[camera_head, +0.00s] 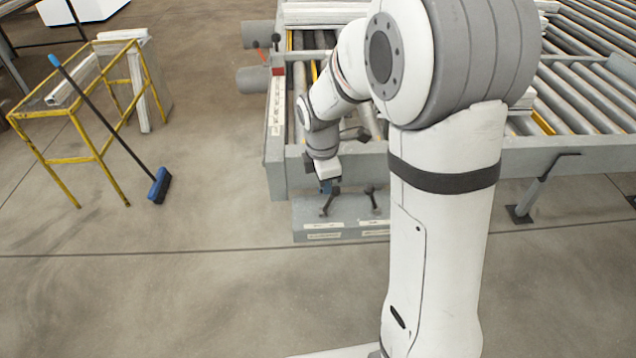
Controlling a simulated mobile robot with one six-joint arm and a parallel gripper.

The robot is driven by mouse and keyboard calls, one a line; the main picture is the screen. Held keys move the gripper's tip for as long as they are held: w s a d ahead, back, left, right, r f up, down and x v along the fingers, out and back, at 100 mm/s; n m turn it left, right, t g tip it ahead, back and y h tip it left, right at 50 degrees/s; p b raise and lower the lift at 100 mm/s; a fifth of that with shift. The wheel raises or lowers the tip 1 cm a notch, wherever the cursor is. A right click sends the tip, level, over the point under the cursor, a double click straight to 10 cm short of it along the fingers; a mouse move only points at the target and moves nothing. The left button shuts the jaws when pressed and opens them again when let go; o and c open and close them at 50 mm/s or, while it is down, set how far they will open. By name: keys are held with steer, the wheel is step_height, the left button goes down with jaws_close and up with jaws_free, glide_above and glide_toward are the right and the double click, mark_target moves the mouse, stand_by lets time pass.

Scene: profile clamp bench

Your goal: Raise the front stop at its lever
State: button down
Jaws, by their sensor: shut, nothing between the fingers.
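A grey control box (342,216) with pale label strips is at the front of the roller bench, in the middle of the view. Two dark levers stand on it: a left lever (329,206) and a right lever (372,199). The label text is too small to read, so I cannot tell which lever belongs to the front stop. My gripper (327,187) points down just above the left lever, shut and empty. Contact with the lever cannot be made out. The front stop itself cannot be made out; my arm hides part of the bench.
The roller bench (540,158) fills the back right, with a grey frame and a support leg (531,197). A yellow-framed stand (60,160) and a blue broom (158,186) are at the left. The floor in front of the control box is clear.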

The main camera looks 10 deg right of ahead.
steer(key=shift+s+d+f, duration=0.15)
steer(key=shift+s+d, duration=0.05)
steer(key=shift+d, duration=0.2)
stand_by(0.3)
step_height(320, 180, up, 12)
steer(key=a, duration=0.1)
steer(key=shift+s+a, duration=0.35)
steer(key=shift+s, duration=0.1)
stand_by(0.4)
steer(key=s+d+m+t, duration=0.1)
steer(key=s+d+m, duration=0.1)
steer(key=s+m, duration=0.7)
steer(key=s+d+m+t, duration=0.1)
steer(key=s+d+m, duration=0.2)
steer(key=s+m, duration=0.6)
steer(key=shift+s+m+t+y, duration=0.25)
steer(key=shift+m+t+y, duration=0.15)
steer(key=shift+m, duration=0.2)
